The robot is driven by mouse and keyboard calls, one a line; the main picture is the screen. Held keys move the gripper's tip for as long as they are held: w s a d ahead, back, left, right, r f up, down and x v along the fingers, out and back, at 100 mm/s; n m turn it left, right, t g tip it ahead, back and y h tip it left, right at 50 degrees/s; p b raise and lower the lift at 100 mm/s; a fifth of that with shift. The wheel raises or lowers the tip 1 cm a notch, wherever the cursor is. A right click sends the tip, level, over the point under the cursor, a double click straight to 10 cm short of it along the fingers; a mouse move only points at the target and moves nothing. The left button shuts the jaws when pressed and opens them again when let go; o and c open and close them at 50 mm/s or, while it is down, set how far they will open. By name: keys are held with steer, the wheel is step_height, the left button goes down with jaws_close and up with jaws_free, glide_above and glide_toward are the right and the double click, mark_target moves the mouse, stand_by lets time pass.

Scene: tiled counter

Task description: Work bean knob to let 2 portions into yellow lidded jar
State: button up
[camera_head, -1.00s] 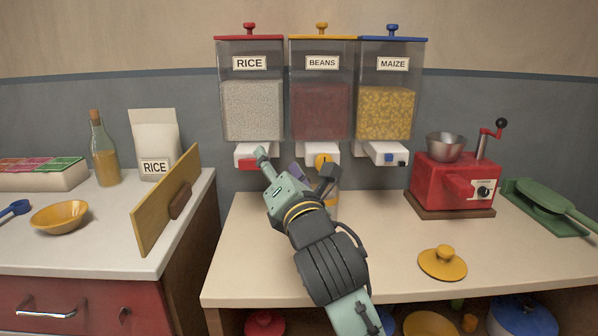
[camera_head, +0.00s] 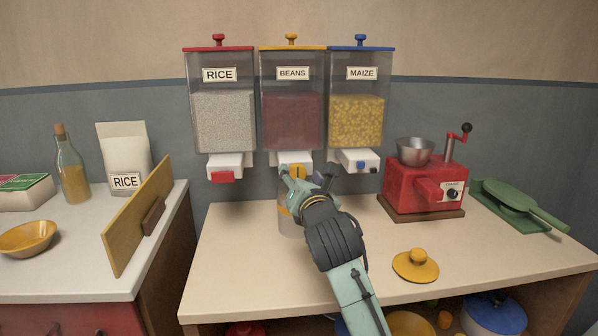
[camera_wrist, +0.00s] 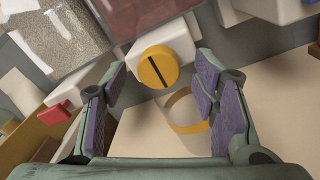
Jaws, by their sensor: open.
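The beans dispenser (camera_head: 292,118) hangs on the wall between rice and maize. Its round yellow knob (camera_wrist: 158,67) has a dark slot line that stands near upright, slightly tilted, in the wrist view. In the head view the knob (camera_head: 298,171) is partly hidden by my gripper. My gripper (camera_head: 306,178) is open in front of the knob, and its purple-padded fingers (camera_wrist: 160,95) stand either side of it, apart from it. A clear jar with a yellow band (camera_wrist: 187,112) stands on the counter below the spout; in the head view the jar (camera_head: 288,222) is partly behind my gripper. Its contents cannot be made out.
The yellow lid (camera_head: 416,265) lies on the counter at front right. The rice dispenser (camera_head: 223,120) with a red knob and the maize dispenser (camera_head: 357,120) with a blue one flank the beans. A red grinder (camera_head: 425,187) stands at right; a wooden board (camera_head: 150,225) stands at left.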

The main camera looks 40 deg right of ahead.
steer(key=shift+w+d, duration=0.25)
steer(key=shift+w, duration=0.25)
steer(key=c, duration=1.2)
steer(key=shift+o, duration=0.2)
steer(key=shift+f, duration=0.1)
